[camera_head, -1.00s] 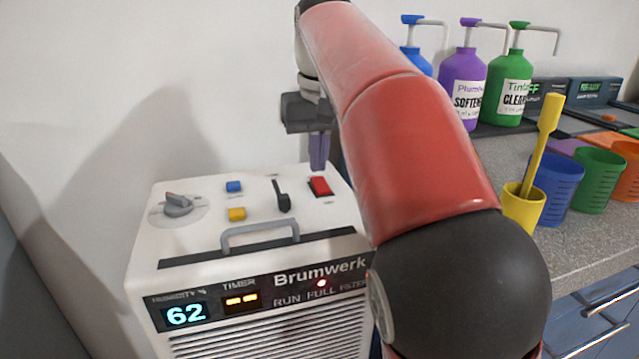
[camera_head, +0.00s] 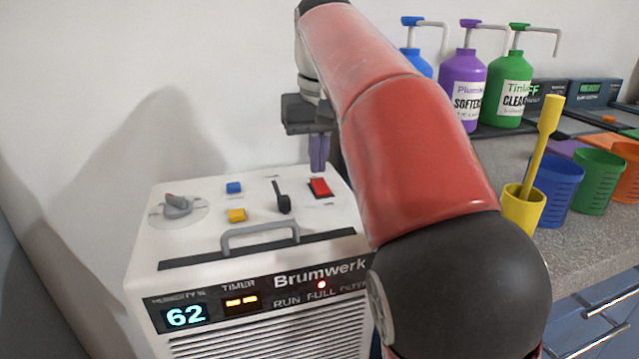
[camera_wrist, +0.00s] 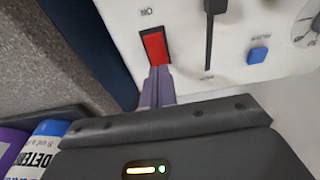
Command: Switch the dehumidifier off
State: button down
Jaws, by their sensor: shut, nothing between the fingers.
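The dehumidifier (camera_head: 185,250) is a white box with a lit display reading 62 and a small red light on its front. A red rocker switch (camera_head: 319,187) sits at the right of its top panel; it also shows in the wrist view (camera_wrist: 154,46), beside the marking "ON". My gripper (camera_head: 318,168) is shut and empty, pointing down at the far end of the switch. In the wrist view its purple fingertips (camera_wrist: 159,72) overlap the near end of the red switch. I cannot tell whether they touch it.
The top panel also has a grey dial (camera_head: 177,206), a blue button (camera_head: 234,187), a yellow button (camera_head: 237,214), a black lever (camera_head: 283,203) and a grey handle (camera_head: 260,232). Bottles (camera_head: 462,85) and coloured cups (camera_head: 558,184) stand on the counter at the right.

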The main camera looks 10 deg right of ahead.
aim_at(318, 181)
jog(key=shift+f+b, duration=0.7)
jog(key=shift+f, duration=0.2)
dwell(0.9)
jog(key=shift+r, duration=0.15)
notch_tip(318, 181, up, 5)
jog(key=p, duration=0.5)
jog(key=shift+p, duration=0.3)
jog(key=shift+r+p, duration=0.5)
jog(key=shift+r, duration=0.4)
